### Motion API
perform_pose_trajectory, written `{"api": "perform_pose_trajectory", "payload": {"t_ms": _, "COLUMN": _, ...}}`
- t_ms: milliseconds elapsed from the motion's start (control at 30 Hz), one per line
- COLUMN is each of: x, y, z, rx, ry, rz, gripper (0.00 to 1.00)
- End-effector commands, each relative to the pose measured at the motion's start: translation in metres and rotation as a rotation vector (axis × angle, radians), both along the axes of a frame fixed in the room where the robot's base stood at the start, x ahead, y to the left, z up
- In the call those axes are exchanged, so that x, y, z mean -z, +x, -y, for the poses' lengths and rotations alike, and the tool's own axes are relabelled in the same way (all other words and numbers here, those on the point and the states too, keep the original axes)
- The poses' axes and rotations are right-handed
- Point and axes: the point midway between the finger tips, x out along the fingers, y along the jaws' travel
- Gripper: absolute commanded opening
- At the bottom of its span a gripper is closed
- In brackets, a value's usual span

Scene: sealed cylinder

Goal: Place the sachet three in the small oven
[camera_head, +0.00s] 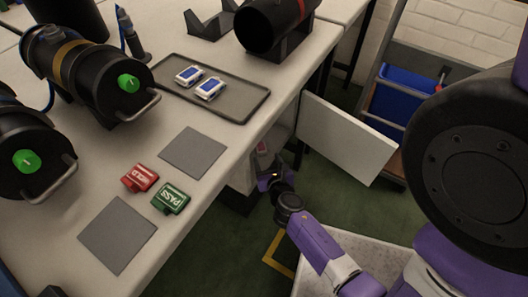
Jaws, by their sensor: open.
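My gripper (272,180) is low beside the table, at the opening of a cabinet under the tabletop. It is small in the picture and its jaws are open, with nothing seen between them. Two white and blue packets (189,75) lie on a grey tray (238,112) on the table. No label tells which is sachet three. A small pale thing with a red mark (262,147) shows inside the cabinet, just beyond my gripper. Black cylinders with green knobs and handles (105,75) stand at the left; I cannot tell which is the small oven.
The white cabinet door (348,138) stands open to the right of my gripper. Red HOLD (140,178) and green PASS (171,198) blocks and grey mats (194,152) lie on the table. A black cylinder with a red band (272,24) rests at the back. A pale bin (375,262) stands below.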

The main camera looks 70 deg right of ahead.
Motion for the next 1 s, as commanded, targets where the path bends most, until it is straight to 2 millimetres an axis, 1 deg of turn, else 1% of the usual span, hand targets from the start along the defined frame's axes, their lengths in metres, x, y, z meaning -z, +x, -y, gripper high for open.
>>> {"api": "perform_pose_trajectory", "payload": {"t_ms": 33, "x": -0.004, "y": -0.005, "z": -0.009, "rx": -0.003, "ry": 0.001, "rz": -0.002, "gripper": 0.59}}
{"api": "perform_pose_trajectory", "payload": {"t_ms": 100, "x": -0.008, "y": -0.01, "z": -0.017, "rx": -0.003, "ry": 0.0, "rz": -0.001, "gripper": 0.59}}
{"api": "perform_pose_trajectory", "payload": {"t_ms": 200, "x": -0.012, "y": -0.016, "z": -0.026, "rx": -0.001, "ry": 0.002, "rz": -0.001, "gripper": 0.59}}
{"api": "perform_pose_trajectory", "payload": {"t_ms": 300, "x": -0.015, "y": -0.018, "z": -0.031, "rx": -0.001, "ry": -0.001, "rz": 0.0, "gripper": 0.59}}
{"api": "perform_pose_trajectory", "payload": {"t_ms": 433, "x": -0.016, "y": -0.02, "z": -0.033, "rx": -0.001, "ry": 0.0, "rz": 0.0, "gripper": 0.59}}
{"api": "perform_pose_trajectory", "payload": {"t_ms": 1000, "x": -0.016, "y": -0.02, "z": -0.033, "rx": 0.0, "ry": 0.0, "rz": 0.0, "gripper": 0.59}}
